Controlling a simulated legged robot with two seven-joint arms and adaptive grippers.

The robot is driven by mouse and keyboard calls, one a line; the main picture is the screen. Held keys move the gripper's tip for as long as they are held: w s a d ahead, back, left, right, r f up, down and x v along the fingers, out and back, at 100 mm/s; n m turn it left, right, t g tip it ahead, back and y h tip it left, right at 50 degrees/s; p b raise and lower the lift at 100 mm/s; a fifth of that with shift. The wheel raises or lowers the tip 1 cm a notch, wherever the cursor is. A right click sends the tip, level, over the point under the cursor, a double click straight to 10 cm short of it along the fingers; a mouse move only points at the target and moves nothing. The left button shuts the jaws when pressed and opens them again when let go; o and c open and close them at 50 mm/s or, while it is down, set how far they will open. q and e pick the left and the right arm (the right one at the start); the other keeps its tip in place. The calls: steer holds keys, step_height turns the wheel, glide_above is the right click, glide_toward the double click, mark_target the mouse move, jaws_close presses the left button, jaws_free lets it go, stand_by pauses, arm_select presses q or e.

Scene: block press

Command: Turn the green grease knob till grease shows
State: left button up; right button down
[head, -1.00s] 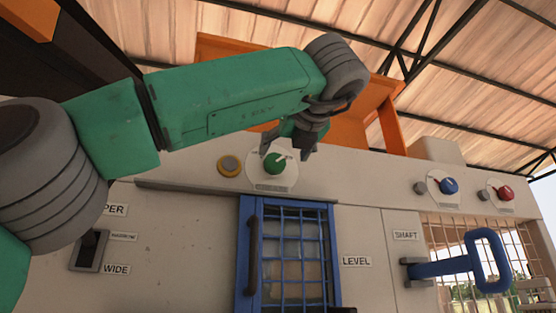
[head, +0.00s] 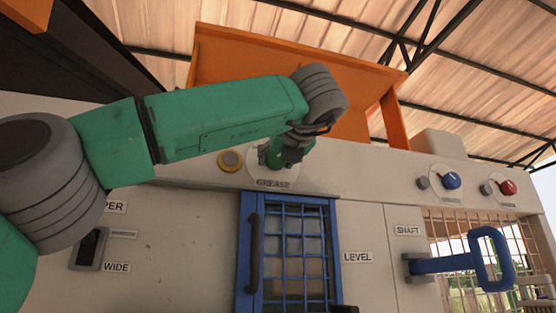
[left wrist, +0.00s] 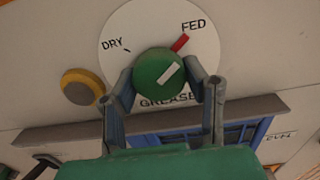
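The green grease knob (left wrist: 158,74) sits on a round white dial (left wrist: 150,25) marked DRY and FED, with GREASE lettered below. Its white pointer line slants up and right, roughly towards a red mark (left wrist: 181,43) beside FED. My left gripper (left wrist: 160,70) is open around the knob, one finger close at each side. Whether the fingertips touch it I cannot tell. In the head view the left gripper (head: 283,158) covers much of the knob and dial. My right gripper is not in view.
A yellow button (head: 230,161) is just left of the dial. Below are a ledge and a blue barred door (head: 292,250). To the right are a blue knob (head: 452,180), a red knob (head: 507,187) and a blue handle (head: 490,260). An orange hopper (head: 290,55) rises behind.

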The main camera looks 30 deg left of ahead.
arm_select(q)
steer(key=shift+n+b, duration=0.5)
steer(key=shift+b, duration=0.25)
steer(key=o, duration=1.2)
steer(key=shift+c, duration=0.2)
steer(key=shift+w, duration=0.15)
steer(key=shift+d, duration=0.1)
